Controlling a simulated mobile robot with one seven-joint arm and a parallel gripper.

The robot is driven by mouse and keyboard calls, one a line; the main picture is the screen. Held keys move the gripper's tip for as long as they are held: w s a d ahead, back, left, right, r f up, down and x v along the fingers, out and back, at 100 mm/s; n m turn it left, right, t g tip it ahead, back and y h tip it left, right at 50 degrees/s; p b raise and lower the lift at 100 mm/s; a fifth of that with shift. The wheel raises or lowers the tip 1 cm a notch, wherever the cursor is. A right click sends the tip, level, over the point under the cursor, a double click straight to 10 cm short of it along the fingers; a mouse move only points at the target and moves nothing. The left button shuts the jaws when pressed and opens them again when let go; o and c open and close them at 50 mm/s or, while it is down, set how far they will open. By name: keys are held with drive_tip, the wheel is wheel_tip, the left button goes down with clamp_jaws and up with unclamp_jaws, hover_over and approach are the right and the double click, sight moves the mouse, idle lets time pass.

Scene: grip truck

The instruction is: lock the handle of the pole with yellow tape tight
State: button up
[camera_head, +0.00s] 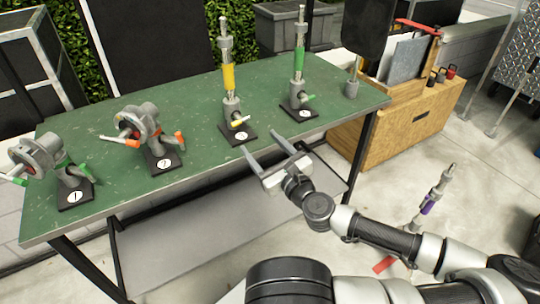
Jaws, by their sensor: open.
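The pole with yellow tape (228,76) stands upright in a grey holder on a black base plate (238,133), on the green table. A handle with a yellow end (240,121) sticks out to the right, low on the holder. How tight it is cannot be told. My gripper (266,153) is open and empty. It is at the table's front edge, in front and slightly right of the yellow-taped pole's base, apart from the handle.
The green table (205,100) also holds a pole with green tape (299,61) to the right, and clamps with orange (143,124) and green (38,155) handles to the left. A purple-taped pole (431,204) stands at the right. A wooden crate (405,122) is behind right.

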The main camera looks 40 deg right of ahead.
drive_tip(key=p+v, duration=0.2)
drive_tip(key=v, duration=0.2)
drive_tip(key=shift+s+a, duration=0.1)
drive_tip(key=shift+s, duration=0.05)
idle(0.4)
